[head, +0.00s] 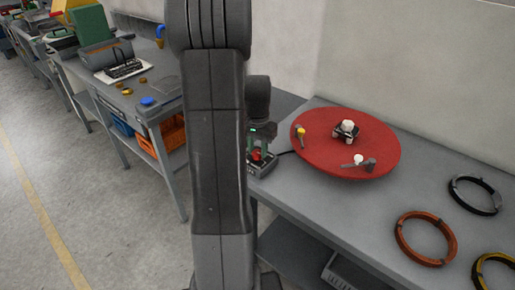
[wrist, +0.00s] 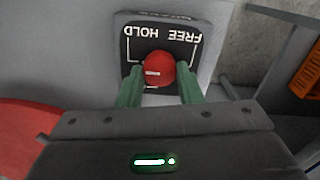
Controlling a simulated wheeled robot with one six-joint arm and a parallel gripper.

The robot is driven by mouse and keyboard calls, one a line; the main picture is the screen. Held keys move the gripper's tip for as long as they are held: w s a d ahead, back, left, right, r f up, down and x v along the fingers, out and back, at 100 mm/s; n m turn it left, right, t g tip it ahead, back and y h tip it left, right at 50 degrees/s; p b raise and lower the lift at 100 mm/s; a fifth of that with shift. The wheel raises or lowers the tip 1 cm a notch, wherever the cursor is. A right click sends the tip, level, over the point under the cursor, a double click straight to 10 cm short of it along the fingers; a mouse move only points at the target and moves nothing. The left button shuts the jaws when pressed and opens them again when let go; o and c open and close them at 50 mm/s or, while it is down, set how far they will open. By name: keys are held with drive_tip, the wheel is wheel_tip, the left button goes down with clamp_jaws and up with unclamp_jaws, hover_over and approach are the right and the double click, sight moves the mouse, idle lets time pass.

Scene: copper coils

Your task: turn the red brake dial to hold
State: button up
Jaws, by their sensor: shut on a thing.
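The red brake dial (wrist: 158,68) sits on a dark plate (wrist: 128,40) marked HOLD and FREE, upside down in the wrist view, with HOLD at left and FREE at right. A small white mark shows on the dial's face, left of its middle; I cannot tell which setting it points to. My gripper (wrist: 161,74) has its green fingers on either side of the dial, shut on it. In the head view the dial (head: 257,154) shows small and partly covered between the fingers, on a dark box at the bench's left end.
A red turntable (head: 340,165) with posts and a central hub stands right of the dial box. Orange (head: 425,238), black (head: 475,194) and yellow (head: 497,270) coils lie at the bench's right. A second bench (head: 150,100) with tools stands at left.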

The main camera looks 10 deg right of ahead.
sight(258, 151)
drive_tip(key=shift+r, duration=0.1)
idle(0.3)
drive_tip(key=o, duration=1)
wheel_tip(258, 151, up, 14)
drive_tip(key=shift+f, duration=0.15)
wheel_tip(258, 151, down, 14)
drive_tip(key=shift+r, duration=0.1)
idle(0.4)
